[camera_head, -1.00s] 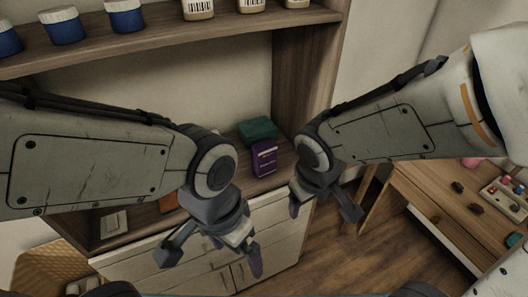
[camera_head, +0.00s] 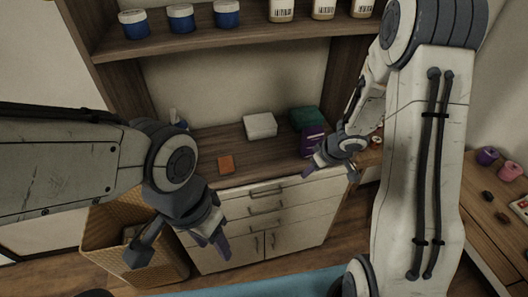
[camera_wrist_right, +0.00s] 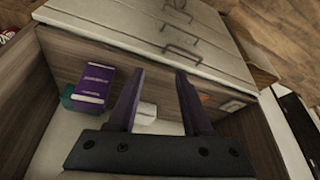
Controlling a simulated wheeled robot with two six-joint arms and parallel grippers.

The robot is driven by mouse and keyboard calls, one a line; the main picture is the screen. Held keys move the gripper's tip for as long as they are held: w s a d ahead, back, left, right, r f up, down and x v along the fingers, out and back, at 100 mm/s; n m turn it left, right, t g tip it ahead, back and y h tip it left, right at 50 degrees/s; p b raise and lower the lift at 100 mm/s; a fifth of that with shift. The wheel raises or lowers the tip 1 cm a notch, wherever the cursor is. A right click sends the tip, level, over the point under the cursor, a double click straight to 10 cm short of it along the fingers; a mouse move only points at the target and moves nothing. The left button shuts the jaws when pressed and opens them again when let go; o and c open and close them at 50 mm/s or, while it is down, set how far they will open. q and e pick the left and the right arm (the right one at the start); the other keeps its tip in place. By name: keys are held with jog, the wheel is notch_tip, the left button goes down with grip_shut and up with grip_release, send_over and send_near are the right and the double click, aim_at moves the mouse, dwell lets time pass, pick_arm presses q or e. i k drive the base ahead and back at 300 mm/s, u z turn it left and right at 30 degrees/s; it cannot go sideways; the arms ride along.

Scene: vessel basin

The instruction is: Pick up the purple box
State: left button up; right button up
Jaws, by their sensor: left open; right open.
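The purple box (camera_head: 313,140) stands upright on the wooden counter, at the right end, in front of a teal box. In the right wrist view the purple box (camera_wrist_right: 94,87) lies to the left of my right gripper's fingers, apart from them. My right gripper (camera_head: 331,164) is close to the purple box in the head view, near the counter's front edge, and partly overlaps it in the picture. In the wrist view its fingers (camera_wrist_right: 160,95) are apart with nothing gripped. My left gripper (camera_head: 182,249) is open and empty, in front of the cabinet's left side.
A teal box (camera_head: 306,117) stands behind the purple one. A white box (camera_head: 260,126) and an orange item (camera_head: 226,164) are on the counter (camera_head: 200,143). A shelf (camera_head: 190,47) with jars hangs above. A wicker basket (camera_head: 112,226) stands left of the drawers.

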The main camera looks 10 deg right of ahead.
aim_at(310, 137)
jog(key=u, duration=0.8)
jog(key=i, duration=0.6)
jog(key=z, duration=0.9)
jog(key=i, duration=0.35)
jog(key=z, duration=0.4)
